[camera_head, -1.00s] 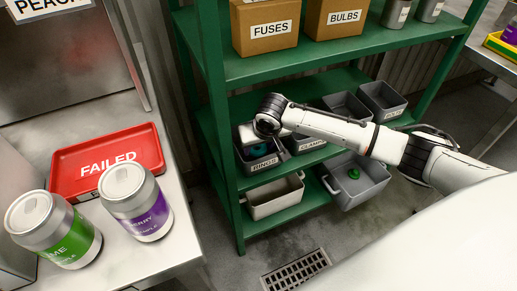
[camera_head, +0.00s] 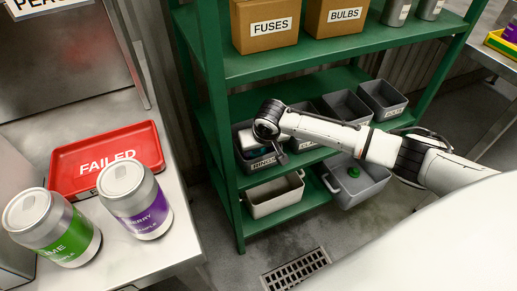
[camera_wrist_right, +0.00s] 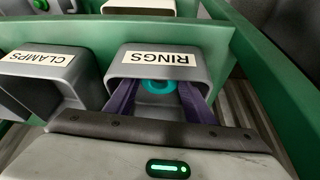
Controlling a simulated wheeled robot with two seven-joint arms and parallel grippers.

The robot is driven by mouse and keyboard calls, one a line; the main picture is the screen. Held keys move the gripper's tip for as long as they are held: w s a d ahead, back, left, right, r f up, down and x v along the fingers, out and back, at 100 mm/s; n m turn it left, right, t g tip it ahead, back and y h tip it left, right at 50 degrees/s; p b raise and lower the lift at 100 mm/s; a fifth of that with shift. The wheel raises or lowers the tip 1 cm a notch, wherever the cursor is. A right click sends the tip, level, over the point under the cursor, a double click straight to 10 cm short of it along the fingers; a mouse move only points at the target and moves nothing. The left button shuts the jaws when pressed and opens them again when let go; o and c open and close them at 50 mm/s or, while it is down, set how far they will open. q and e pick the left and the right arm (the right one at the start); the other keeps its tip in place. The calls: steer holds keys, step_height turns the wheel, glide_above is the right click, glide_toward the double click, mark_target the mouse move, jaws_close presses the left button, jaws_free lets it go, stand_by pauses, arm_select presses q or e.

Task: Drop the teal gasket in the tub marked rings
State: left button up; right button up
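The tub marked rings (camera_head: 246,163) is a grey bin at the left end of the middle shelf. It also shows in the right wrist view (camera_wrist_right: 203,73), label upside down. The teal gasket (camera_wrist_right: 158,87) is a ring seen in its opening, between my fingers and partly hidden. My right gripper (camera_wrist_right: 158,92) has its dark purple fingers reaching into the tub, spread wide on either side of the gasket. I see no clear grip on it. In the head view my right wrist (camera_head: 270,122) covers part of the tub. My left gripper is out of view.
The clamps tub (camera_wrist_right: 40,72) stands beside the rings tub, with more grey bins (camera_head: 345,106) to the right. Green shelf posts (camera_head: 222,120) and the upper shelf (camera_head: 300,60) bound the space.

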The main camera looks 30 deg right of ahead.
steer(key=o, duration=0.3)
steer(key=shift+o, duration=0.3)
steer(key=shift+r, duration=0.2)
steer(key=d+p+v, duration=0.1)
steer(key=p+v, duration=0.1)
steer(key=v, duration=1)
steer(key=shift+a+r+p, duration=0.3)
steer(key=shift+a+r, duration=0.1)
steer(key=shift+a, duration=0.1)
steer(key=shift+s, duration=0.1)
